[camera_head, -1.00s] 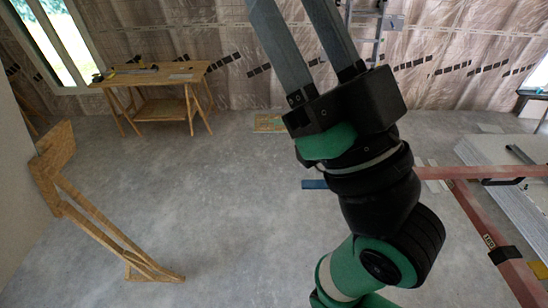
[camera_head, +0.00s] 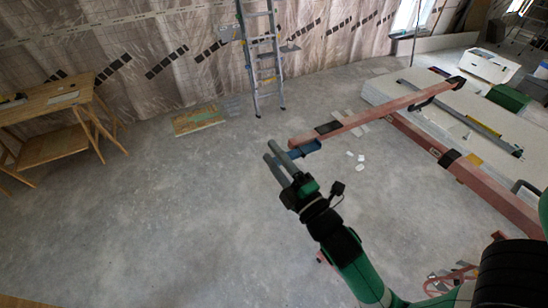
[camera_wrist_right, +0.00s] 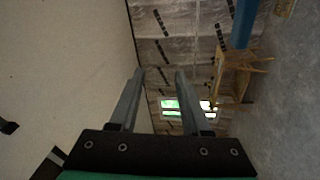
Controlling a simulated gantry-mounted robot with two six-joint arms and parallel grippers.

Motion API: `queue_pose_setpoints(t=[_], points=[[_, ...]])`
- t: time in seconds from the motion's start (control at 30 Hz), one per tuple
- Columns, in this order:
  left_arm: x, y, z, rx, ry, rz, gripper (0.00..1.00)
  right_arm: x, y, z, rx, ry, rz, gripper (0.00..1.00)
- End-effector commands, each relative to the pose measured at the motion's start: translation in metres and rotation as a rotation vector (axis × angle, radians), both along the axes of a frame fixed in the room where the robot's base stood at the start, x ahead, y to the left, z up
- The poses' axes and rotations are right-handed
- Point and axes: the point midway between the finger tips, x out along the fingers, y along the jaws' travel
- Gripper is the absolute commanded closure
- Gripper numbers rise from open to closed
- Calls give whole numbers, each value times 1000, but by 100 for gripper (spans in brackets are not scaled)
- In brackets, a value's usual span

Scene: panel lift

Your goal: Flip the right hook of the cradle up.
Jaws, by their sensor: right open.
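The cradle shows in the head view as red beams. One red arm (camera_head: 375,118) reaches left and ends in a blue tip (camera_head: 304,150); another beam (camera_head: 490,190) runs to the lower right. A dark hook-like part (camera_head: 440,91) sits at the far end of the red arm, and another dark bracket (camera_head: 525,187) is by the right beam. I cannot tell for sure which is the right hook. My right gripper (camera_head: 268,150) is open and empty, its fingers just left of the blue tip in the picture. In the wrist view its fingers (camera_wrist_right: 160,74) are apart. My left gripper is not in view.
White panels (camera_head: 400,88) lie stacked by the cradle. A ladder (camera_head: 263,60) leans at the back wall, and a wooden workbench (camera_head: 50,105) stands at the left. A blue bar (camera_wrist_right: 243,24) shows at the wrist view's top. The floor left of my right arm is clear.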

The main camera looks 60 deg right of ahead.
Motion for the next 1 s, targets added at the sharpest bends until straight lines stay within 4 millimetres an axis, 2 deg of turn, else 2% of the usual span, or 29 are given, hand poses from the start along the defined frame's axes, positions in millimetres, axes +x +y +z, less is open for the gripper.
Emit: queue_pose_setpoints(t=[0.03,0.1,0.2,0.33,0.47,0.57,0.8,1.0], points=[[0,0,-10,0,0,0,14,-19,-9,-39,-17,90,-46,52],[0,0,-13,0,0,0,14,-37,-17,-69,-35,174,-87,52],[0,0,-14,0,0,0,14,-53,-21,-89,-47,239,-116,52],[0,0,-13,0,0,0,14,-55,-22,-91,-50,252,-121,52],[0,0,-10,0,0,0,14,-49,-27,-90,-48,247,-120,52],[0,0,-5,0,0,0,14,-36,-36,-88,-48,246,-121,52],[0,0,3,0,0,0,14,8,-69,-88,-47,245,-120,52],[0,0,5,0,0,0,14,32,-87,-90,-46,247,-119,52]])
